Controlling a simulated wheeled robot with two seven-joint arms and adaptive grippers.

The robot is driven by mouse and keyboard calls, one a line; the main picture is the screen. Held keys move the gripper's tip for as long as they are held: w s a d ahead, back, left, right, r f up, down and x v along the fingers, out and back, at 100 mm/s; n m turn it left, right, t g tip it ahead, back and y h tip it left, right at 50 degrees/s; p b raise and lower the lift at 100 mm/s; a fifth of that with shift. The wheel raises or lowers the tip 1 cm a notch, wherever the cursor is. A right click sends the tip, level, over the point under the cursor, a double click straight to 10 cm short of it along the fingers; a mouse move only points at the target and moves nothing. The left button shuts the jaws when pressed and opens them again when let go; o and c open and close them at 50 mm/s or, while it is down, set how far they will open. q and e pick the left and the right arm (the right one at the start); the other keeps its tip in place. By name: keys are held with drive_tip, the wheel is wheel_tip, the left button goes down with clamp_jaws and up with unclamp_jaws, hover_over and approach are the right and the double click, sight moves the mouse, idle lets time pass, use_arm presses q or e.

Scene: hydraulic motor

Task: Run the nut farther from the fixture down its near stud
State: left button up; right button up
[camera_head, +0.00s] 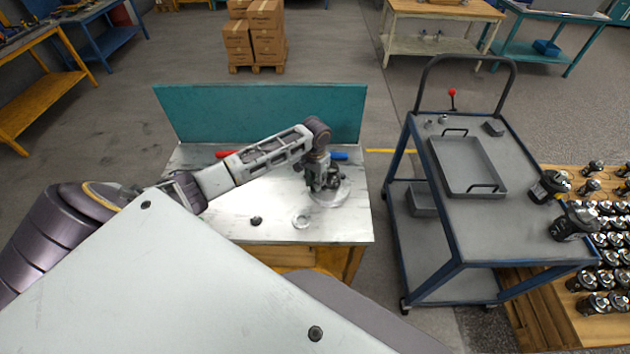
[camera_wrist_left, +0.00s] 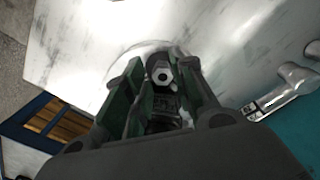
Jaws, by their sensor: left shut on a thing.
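My left gripper (camera_head: 324,186) points down over a round metal part (camera_head: 342,197) on the workbench (camera_head: 235,230), in the head view. The stud beneath the nut is hidden, so I cannot tell how far down the nut sits. The gripper covers much of the round part. No second nut can be made out clearly. My right gripper is not in view.
A metal ring (camera_head: 301,219) and a small dark part (camera_head: 256,221) lie on the bench's front. Red (camera_head: 226,154) and blue (camera_head: 340,156) handles lie near the teal back panel (camera_head: 260,112). A cart with a grey tray (camera_head: 462,150) stands right, with floor between.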

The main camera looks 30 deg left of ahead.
use_arm(q)
drive_tip(key=shift+w+a+r, duration=0.35)
drive_tip(key=shift+w, duration=0.1)
clamp_jaws()
drive_tip(key=shift+m, duration=2.9)
drive_tip(key=shift+f, duration=0.1)
drive_tip(key=shift+m, duration=2.2)
drive_tip(key=shift+o, duration=2.3)
unclamp_jaws()
drive_tip(key=shift+f, duration=0.1)
